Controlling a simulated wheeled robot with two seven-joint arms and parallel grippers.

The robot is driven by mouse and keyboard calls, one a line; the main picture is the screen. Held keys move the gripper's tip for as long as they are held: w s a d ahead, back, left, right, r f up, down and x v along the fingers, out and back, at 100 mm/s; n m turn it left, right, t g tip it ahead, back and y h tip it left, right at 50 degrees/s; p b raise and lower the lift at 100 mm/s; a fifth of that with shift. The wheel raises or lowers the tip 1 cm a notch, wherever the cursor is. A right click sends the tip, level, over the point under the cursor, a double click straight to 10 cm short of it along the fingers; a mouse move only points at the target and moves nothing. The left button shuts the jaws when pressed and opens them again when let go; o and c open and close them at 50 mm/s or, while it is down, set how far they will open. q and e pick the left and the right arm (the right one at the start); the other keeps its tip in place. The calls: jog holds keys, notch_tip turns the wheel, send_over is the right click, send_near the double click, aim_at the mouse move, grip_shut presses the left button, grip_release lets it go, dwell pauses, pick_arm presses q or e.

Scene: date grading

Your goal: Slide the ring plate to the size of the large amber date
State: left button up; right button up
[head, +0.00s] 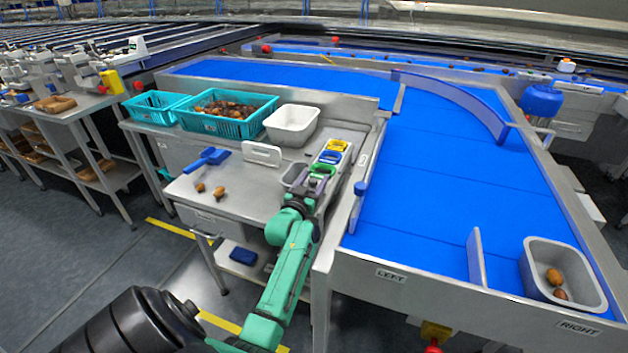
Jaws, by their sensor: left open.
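The ring plate appears to be the narrow strip with a yellow ring (337,145), a blue ring (331,157) and a green ring (323,169) at the right edge of the steel table (240,208). My left gripper (316,182) is open at the near end of this strip, by the green ring. Whether it touches the strip is too small to tell. Two brown dates lie on the table, one at the left (200,187) and one at the right (219,193). I cannot tell which is the large amber one. My right gripper is not in view.
A blue scoop (207,159), a white sign (262,154) and a small grey bin (294,175) are on the table. Teal crates (227,127) and a white tub (291,124) stand behind. A blue conveyor (430,190) with a grey tub (534,262) lies right.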

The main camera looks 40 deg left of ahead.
pick_arm(q)
jog(key=shift+s+f, duration=0.1)
jog(key=shift+s, duration=0.05)
jog(key=v, duration=1.4)
jog(key=shift+b, duration=0.4)
jog(key=shift+s+d, duration=0.15)
jog(key=shift+d, duration=0.05)
